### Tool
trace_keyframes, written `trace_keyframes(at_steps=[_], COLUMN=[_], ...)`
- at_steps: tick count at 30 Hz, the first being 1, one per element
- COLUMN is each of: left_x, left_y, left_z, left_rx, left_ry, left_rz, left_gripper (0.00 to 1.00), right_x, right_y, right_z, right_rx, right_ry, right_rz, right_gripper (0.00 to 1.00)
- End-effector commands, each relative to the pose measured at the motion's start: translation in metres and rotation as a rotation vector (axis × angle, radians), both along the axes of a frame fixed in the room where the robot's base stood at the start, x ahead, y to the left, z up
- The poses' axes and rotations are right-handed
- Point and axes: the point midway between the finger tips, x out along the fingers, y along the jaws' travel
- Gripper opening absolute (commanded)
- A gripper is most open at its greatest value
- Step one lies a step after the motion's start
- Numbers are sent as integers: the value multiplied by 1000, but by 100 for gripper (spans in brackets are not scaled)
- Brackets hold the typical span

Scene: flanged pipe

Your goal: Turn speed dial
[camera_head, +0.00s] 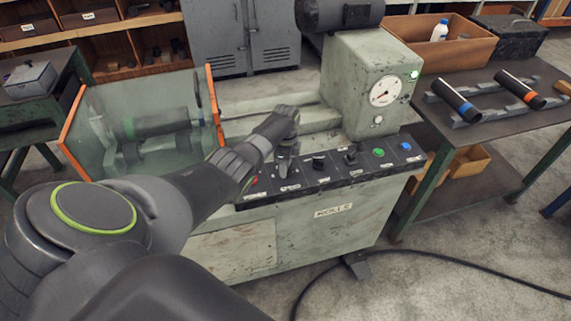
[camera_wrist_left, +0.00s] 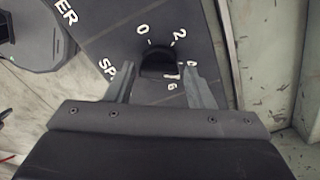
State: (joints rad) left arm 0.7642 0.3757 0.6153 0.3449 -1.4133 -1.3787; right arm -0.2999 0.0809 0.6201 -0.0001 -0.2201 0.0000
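The speed dial (camera_wrist_left: 160,64) is a dark round knob on the black control panel (camera_head: 335,172). In the left wrist view, white numbers including 0, 2 and 6 ring it, and part of an "SP" label shows beside it. My left gripper (camera_head: 284,168) points down at the left part of the panel in the head view and hides the dial there. In the left wrist view, the fingers of this gripper (camera_wrist_left: 159,68) are apart, one on each side of the dial. I cannot tell whether they touch it. My right gripper is not in view.
Other knobs (camera_head: 319,159), a green button (camera_head: 379,153) and a blue button (camera_head: 406,146) sit farther right on the panel. A clear guard with orange edges (camera_head: 213,108) stands left of my gripper. A gauge (camera_head: 384,91) is behind the panel.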

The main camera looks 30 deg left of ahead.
Motion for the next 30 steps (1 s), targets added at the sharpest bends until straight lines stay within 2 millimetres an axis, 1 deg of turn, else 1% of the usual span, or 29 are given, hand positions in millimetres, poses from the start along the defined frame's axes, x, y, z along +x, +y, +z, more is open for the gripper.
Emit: trace_keyframes(at_steps=[1, 2, 3, 10, 14, 17, 20, 26, 30], left_x=[0, 0, 0, -1, 0, 0, 0, 0, 0], left_y=[0, 0, 0, 0, 1, 1, 1, 1, 1], left_z=[0, 0, 0, -1, 4, 14, 28, 63, 92], left_rx=[0, 1, 1, 0, 1, 1, 2, 2, 2], left_ry=[0, 0, 1, 2, 0, 0, -2, -2, -3], left_rz=[0, 1, 1, 1, 1, 1, -1, -1, 0], left_gripper=[55, 59, 60, 60, 60, 60, 60, 60, 60], right_x=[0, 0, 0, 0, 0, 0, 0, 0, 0], right_y=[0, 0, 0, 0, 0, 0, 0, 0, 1], right_z=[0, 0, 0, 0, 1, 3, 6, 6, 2], right_rx=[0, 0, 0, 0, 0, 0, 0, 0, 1], right_ry=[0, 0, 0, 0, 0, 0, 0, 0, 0], right_rz=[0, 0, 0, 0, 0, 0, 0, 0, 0], right_gripper=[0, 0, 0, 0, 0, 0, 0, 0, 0])
